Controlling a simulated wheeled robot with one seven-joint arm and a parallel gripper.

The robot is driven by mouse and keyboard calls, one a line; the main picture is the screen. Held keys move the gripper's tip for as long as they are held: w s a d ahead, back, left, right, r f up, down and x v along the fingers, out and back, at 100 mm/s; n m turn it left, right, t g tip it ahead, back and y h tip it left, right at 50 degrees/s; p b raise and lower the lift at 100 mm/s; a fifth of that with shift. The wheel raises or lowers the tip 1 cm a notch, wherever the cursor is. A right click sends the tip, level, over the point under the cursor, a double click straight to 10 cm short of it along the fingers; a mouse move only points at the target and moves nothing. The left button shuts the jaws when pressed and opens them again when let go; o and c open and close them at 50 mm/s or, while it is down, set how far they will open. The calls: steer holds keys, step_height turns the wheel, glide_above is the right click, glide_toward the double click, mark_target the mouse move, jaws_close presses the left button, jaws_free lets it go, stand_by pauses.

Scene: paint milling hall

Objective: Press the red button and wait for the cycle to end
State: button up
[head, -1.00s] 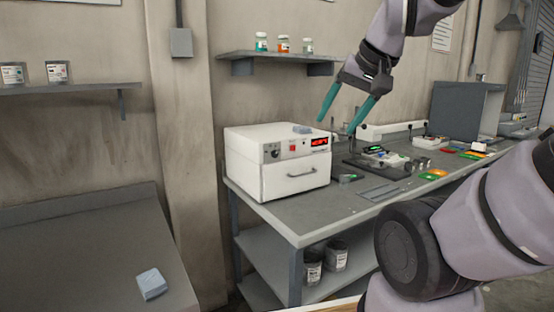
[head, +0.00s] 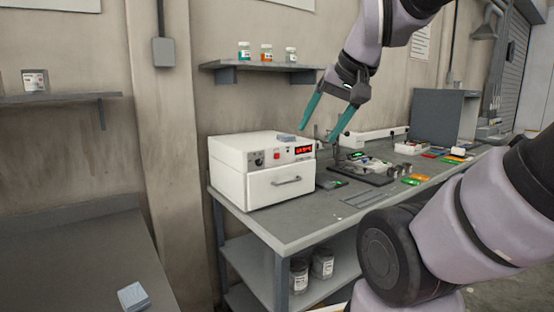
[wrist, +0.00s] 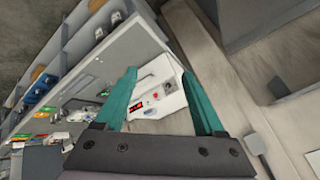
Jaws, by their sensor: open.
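The white box-shaped machine (head: 265,170) stands on the near left end of the grey bench. Its front panel has a dark knob, a small red button (head: 277,156) and a lit red display (head: 303,150). Below the panel is a closed drawer front with a handle. My gripper (head: 317,132) has teal fingers spread open and empty, in the air above and to the right of the machine. In the wrist view the machine (wrist: 165,105) lies between and beyond the open fingers, with the red button (wrist: 155,96) visible. Nothing touches the button.
The bench (head: 300,225) holds a dark stand (head: 362,170) and small coloured items further right. A wall shelf (head: 262,66) with small jars is above. Another blue block (head: 133,296) lies on the left table.

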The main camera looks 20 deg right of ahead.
jaws_close()
stand_by(1.8)
